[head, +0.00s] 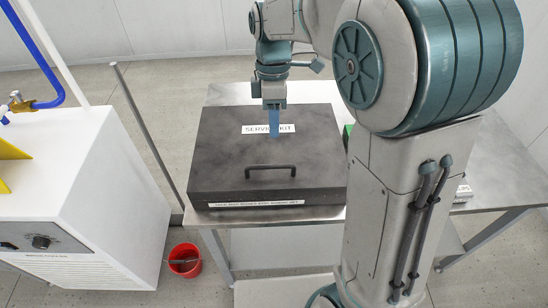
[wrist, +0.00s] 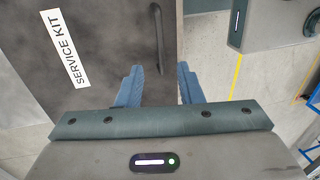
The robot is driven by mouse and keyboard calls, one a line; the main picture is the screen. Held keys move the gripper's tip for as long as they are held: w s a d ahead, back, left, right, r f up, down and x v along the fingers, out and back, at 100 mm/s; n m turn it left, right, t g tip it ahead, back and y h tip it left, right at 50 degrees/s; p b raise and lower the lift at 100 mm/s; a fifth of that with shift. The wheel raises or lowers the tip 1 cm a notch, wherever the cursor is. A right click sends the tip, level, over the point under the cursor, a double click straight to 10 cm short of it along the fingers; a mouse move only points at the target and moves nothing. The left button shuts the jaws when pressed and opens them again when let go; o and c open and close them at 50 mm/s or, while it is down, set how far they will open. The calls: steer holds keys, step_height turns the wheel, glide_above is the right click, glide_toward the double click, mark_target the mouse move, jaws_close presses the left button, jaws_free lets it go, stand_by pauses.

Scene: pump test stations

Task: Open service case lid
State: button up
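The service case (head: 225,150) is a dark grey box lying flat on a metal table, with its lid shut. A white "SERVICE KIT" label (head: 284,128) is on the lid, and a black bar handle (head: 270,171) is near its front edge. My gripper (head: 274,135) points down over the lid, behind the handle in the head view, and partly covers the label. In the wrist view my gripper (wrist: 158,78) has its blue fingers apart with nothing between them. The handle (wrist: 157,40) shows beyond the fingertips, apart from them.
The metal table (head: 330,213) has a little bare edge in front of the case. A green thing (head: 347,130) at the case's right is mostly hidden by my arm. A white machine (head: 85,190) stands left, with a red bucket (head: 185,261) on the floor beside it.

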steer(key=f, duration=0.3)
steer(key=s+f, duration=0.1)
steer(key=f, duration=0.3)
steer(key=s+f, duration=0.1)
steer(key=f, duration=0.3)
steer(key=shift+s, duration=0.1)
steer(key=shift+r, duration=0.1)
jaws_close()
